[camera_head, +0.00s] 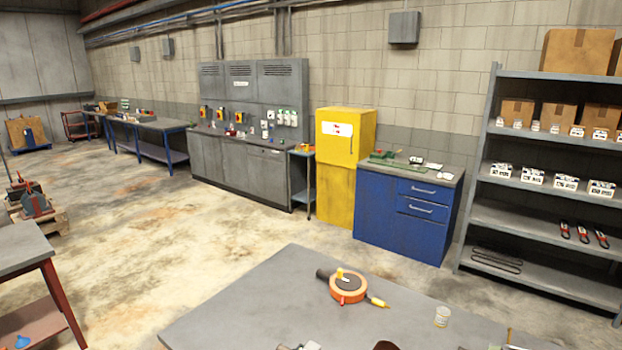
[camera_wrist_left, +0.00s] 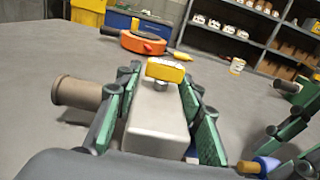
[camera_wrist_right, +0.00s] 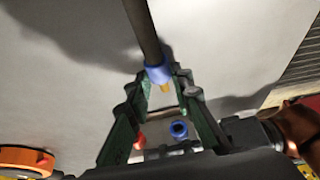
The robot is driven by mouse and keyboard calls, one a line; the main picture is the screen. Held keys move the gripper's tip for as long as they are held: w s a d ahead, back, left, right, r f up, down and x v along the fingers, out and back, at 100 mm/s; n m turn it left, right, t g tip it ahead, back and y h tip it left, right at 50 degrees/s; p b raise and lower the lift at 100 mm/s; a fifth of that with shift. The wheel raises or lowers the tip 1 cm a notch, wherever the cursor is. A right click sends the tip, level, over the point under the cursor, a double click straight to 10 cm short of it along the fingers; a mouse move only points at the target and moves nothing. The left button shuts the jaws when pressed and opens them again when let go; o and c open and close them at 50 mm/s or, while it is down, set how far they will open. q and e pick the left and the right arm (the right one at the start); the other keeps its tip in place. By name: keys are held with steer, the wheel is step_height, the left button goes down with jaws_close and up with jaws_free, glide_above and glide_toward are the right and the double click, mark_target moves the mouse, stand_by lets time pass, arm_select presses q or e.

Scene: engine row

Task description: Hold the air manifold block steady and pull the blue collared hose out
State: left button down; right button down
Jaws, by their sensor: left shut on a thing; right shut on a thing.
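The air manifold block (camera_wrist_left: 155,135) is a pale grey block between the green-padded fingers of my left gripper (camera_wrist_left: 155,100), which is shut on it. A yellow piece sits at the block's far end. My right gripper (camera_wrist_right: 165,92) is shut on the dark hose (camera_wrist_right: 142,30) near its blue collar (camera_wrist_right: 158,74). A brass tip shows past the collar. The blue collar also shows in the left wrist view (camera_wrist_left: 268,164), its tip pointing at the block with a gap between. In the right wrist view, an open blue ring (camera_wrist_right: 179,130) and a red ring (camera_wrist_right: 140,141) lie beyond the fingers.
A brown cylinder (camera_wrist_left: 75,92) lies left of the block. The table's middle is clear. Blue cabinet (camera_head: 375,210) and shelves (camera_head: 540,215) stand behind.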

arm_select(q)
steer(key=shift+f, duration=0.1)
arm_select(e)
steer(key=shift+r, duration=3.5)
arm_select(q)
steer(key=c, duration=1.2)
jaws_free()
